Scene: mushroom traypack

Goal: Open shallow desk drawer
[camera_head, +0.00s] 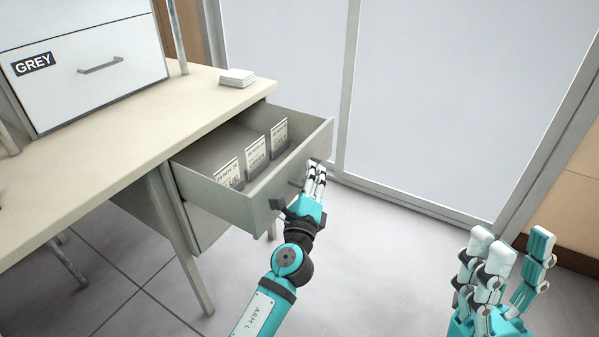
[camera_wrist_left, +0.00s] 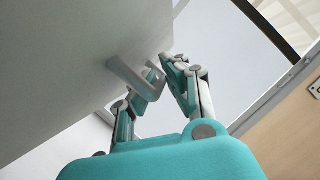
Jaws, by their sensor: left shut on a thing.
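The shallow desk drawer (camera_head: 237,203) is pulled out from under the desk top, and its inside shows. Several upright cards (camera_head: 256,152) in dark holders stand in a row in it. My left gripper (camera_head: 318,168) is at the drawer's front face. In the left wrist view, my left gripper (camera_wrist_left: 170,68) is shut on the grey drawer handle (camera_wrist_left: 127,75), which stands out from the pale front. Part of the handle is hidden by the fingers. My right gripper (camera_head: 500,262) is open and empty at the lower right, far from the drawer.
The desk top (camera_head: 130,130) carries a white cabinet (camera_head: 85,60) labelled GREY and a small white stack (camera_head: 237,77). A desk leg (camera_head: 185,245) stands left of the drawer. Large framed glass panels (camera_head: 440,90) stand behind. The floor in front is clear.

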